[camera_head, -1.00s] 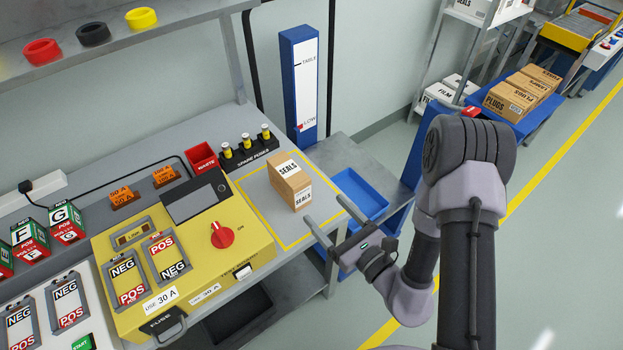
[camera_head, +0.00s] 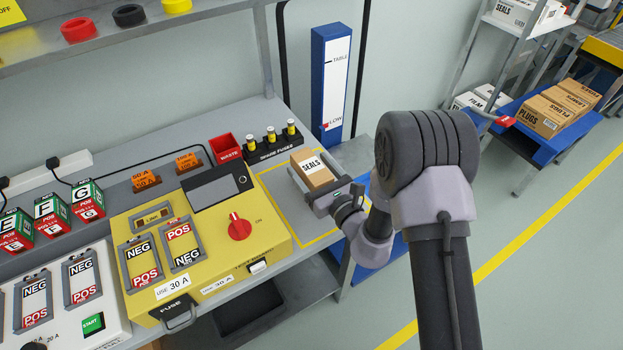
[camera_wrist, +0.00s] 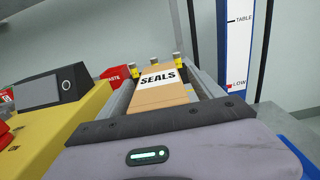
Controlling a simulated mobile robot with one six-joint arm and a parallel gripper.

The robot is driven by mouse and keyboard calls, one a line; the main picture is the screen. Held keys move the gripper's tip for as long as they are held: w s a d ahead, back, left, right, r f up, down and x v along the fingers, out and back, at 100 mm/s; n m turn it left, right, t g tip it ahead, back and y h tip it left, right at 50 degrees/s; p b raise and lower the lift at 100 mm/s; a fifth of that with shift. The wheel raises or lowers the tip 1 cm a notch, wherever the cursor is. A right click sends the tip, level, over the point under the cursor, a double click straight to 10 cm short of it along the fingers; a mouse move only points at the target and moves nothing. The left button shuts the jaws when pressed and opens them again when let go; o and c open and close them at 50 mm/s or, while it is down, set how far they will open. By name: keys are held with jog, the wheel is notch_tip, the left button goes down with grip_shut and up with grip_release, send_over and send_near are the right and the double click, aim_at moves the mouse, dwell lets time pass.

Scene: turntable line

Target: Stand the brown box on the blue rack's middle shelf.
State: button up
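The brown box (camera_head: 313,170), with a white SEALS label, stands on the grey bench inside a yellow outline. My gripper (camera_head: 311,184) reaches in from the front right, one finger on each side of the box. In the wrist view the box (camera_wrist: 163,96) lies between the two fingers (camera_wrist: 162,92). A narrow gap shows at its right side, so the gripper looks open around it. The box's lower front is hidden behind my gripper.
A yellow fuse unit (camera_head: 205,235) is close left of the box. A red waste bin (camera_head: 225,148) and spare fuses (camera_head: 272,140) stand behind it. A blue post (camera_head: 340,80) with a level scale is behind right.

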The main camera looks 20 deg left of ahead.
grip_shut()
jog(key=shift+r, duration=0.1)
